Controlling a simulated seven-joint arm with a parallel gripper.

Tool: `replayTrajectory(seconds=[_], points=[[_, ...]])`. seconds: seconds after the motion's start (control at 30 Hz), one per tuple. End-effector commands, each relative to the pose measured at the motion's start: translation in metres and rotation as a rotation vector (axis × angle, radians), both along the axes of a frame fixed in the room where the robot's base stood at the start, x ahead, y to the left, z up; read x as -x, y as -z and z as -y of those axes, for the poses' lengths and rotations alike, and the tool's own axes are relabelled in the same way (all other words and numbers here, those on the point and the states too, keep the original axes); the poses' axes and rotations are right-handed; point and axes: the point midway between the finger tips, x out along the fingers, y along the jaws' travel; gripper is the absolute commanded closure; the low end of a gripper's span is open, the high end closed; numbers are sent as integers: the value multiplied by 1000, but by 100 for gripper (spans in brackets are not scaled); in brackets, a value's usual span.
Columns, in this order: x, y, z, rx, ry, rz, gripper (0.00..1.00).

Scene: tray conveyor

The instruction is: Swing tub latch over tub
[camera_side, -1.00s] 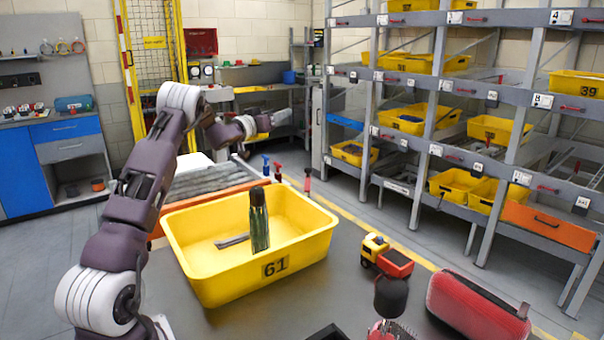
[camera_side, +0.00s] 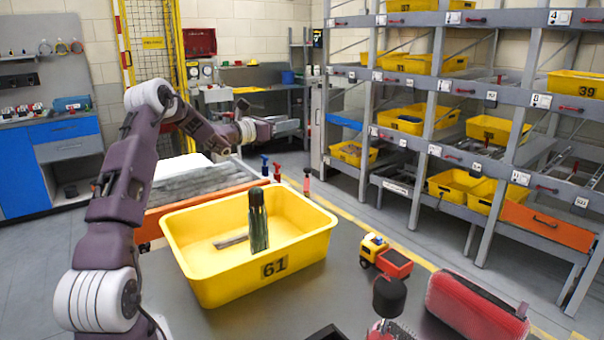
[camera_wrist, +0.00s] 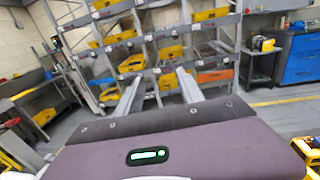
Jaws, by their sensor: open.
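The yellow tub marked 61 (camera_side: 205,283) stands on the dark grey worktop in the side view. A dark green bottle (camera_side: 258,228) stands upright in it and a flat grey piece (camera_side: 231,241) lies on its floor. Small upright handles, one blue-topped (camera_side: 265,165) and two red-topped (camera_side: 306,180), stand behind the tub; I cannot tell whether one is the tub latch. My gripper (camera_side: 290,125) is raised beyond the tub's far side, clear of it and the handles. In the wrist view its two fingers (camera_wrist: 158,88) are apart with nothing between them.
A grey roller section (camera_side: 195,183) with an orange side lies behind the tub. A toy truck (camera_side: 388,258) and a red case (camera_side: 478,306) lie right of the tub. Racks with yellow bins (camera_side: 497,130) stand at the right. Open floor lies between.

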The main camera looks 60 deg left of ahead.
Motion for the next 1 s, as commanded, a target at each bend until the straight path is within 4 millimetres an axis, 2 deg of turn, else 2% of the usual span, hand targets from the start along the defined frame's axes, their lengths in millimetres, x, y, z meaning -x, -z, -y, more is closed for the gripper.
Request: replayTrajectory(seconds=[0.03, 0.1, 0.2, 0.3, 0.43, 0.6, 0.73, 1.0], points=[[1, 41, -1, 22, -4, -4, 55], [1, 92, 0, 18, -4, -7, 55], [1, 143, 0, 12, -4, -5, 55], [0, 175, -1, 7, -4, -3, 55], [-8, 186, -1, 1, -2, -1, 55], [-42, 186, -5, -1, -1, -1, 55], [-61, 185, -8, 0, -1, -2, 55], [-70, 185, -10, 2, -3, -5, 55]])
